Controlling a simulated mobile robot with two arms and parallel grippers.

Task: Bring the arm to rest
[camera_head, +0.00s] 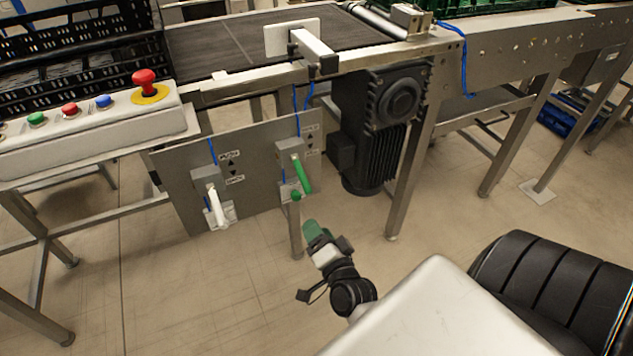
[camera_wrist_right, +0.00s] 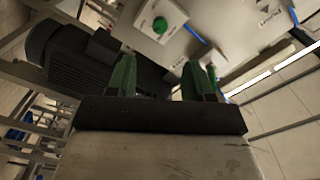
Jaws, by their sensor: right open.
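My right gripper (camera_head: 317,234) hangs low in front of the conveyor, over the floor, with green fingertips. In the right wrist view, the right gripper (camera_wrist_right: 160,75) has its two green fingers apart, with nothing between them. In the head view it is below and a little right of the green lever (camera_head: 302,176) on the grey panel (camera_head: 254,170), and looks apart from both. A white lever (camera_head: 216,205) stands further left on the panel. My left gripper is out of view.
The conveyor (camera_head: 225,45) runs across the back, with a black motor (camera_head: 372,125) and metal legs below. A button box (camera_head: 90,135) with a red emergency stop (camera_head: 145,82) and a black crate (camera_head: 90,60) are at the left. The floor (camera_head: 210,290) in front is clear.

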